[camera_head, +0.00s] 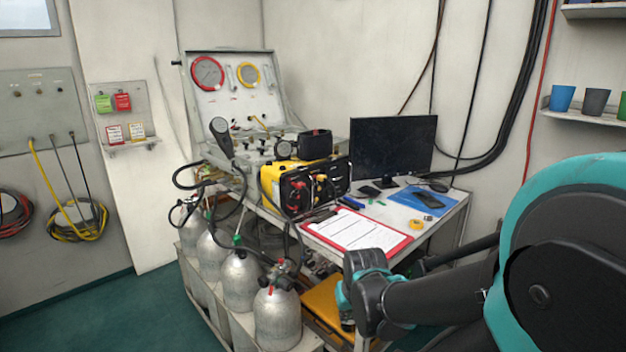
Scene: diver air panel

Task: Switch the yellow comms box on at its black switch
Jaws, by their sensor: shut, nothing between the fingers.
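The yellow comms box (269,180) stands on the left part of the bench, with a black front panel (335,178) facing right and toward me. Red and black fittings and cables crowd that panel. I cannot pick out the black switch among them, nor tell its position. My gripper (347,324) hangs low in front of the bench's near edge, below and to the right of the box and well apart from it. It is shut and empty; its fingertips are small and dark here.
A red-edged clipboard (358,232) lies between the box and my arm. A monitor (392,147), blue mat (414,199) and yellow tape roll (415,224) are further right. Silver cylinders (278,318) with hoses stand in front, left of my gripper. A gauge panel (236,88) rises behind.

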